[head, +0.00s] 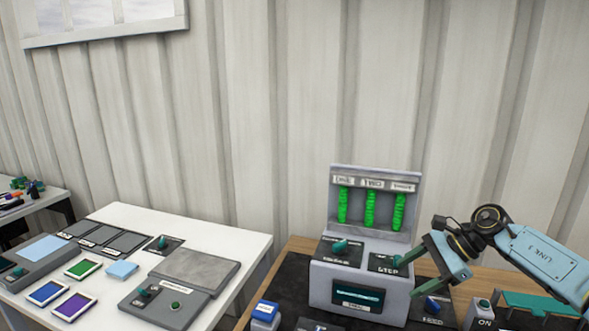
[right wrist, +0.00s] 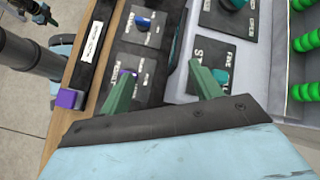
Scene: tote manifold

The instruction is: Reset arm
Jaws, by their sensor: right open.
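My right gripper (head: 404,277) reaches in from the right in the head view. Its two green fingers are apart with nothing between them, close to the right side of a grey console (head: 336,284). The upper finger is near the knob panel marked STEP (head: 384,262). I cannot tell whether it touches. In the right wrist view, the open fingers (right wrist: 160,68) point over dark knob panels, with a green knob (right wrist: 221,76) just right of the right finger. My left gripper is not in view.
The console's upright back holds three green coiled columns (head: 370,209). A blue-topped button box (head: 265,314) and an ON button box (head: 480,314) stand on the brown table. A white table (head: 228,245) at left carries coloured tiles and knob panels. A corrugated wall stands behind.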

